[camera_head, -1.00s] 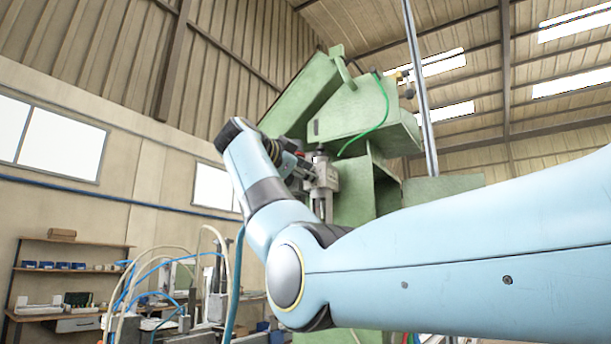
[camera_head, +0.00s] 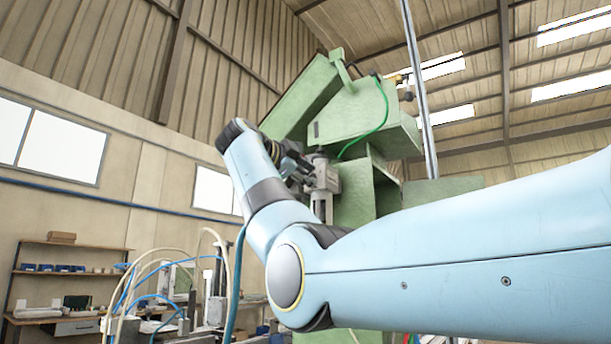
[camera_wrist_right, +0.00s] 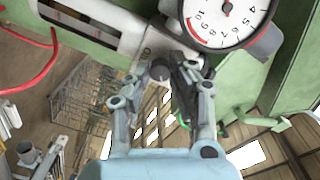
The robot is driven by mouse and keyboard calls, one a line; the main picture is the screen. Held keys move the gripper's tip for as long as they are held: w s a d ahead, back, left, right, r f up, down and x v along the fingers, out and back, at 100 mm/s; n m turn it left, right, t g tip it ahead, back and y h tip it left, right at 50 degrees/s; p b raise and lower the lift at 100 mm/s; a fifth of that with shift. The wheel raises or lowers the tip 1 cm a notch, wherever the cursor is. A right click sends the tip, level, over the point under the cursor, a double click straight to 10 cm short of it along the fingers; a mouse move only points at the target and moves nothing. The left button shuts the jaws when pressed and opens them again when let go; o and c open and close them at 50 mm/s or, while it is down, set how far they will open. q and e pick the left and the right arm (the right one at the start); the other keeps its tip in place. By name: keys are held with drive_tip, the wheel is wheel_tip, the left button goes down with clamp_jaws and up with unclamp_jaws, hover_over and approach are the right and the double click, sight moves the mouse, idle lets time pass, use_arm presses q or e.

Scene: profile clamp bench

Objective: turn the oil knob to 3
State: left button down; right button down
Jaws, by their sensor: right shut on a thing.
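In the head view, a grey oil unit (camera_head: 322,178) with a dark top is mounted on the green machine. My right gripper (camera_head: 304,170) is at the left of its upper part, touching it. In the right wrist view, my right gripper (camera_wrist_right: 172,76) has its two fingers closed in on a small part beside the unit's body. I take this part as the oil knob; the fingertips hide most of it. A round white dial (camera_wrist_right: 228,14) with black digits and a red arc sits just above right of the fingertips. My left gripper is out of view.
The green machine (camera_head: 352,118) rises behind the gripper, with a green hose (camera_head: 375,135) on it. A bench with looping blue and beige hoses (camera_head: 150,290) stands lower left. Shelves (camera_head: 65,268) are against the far wall. My right arm covers the lower right.

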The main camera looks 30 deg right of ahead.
drive_tip(key=shift+r, duration=0.1)
drive_tip(key=c, duration=1.2)
unclamp_jaws()
drive_tip(key=shift+o, duration=0.3)
drive_tip(key=v, duration=1.2)
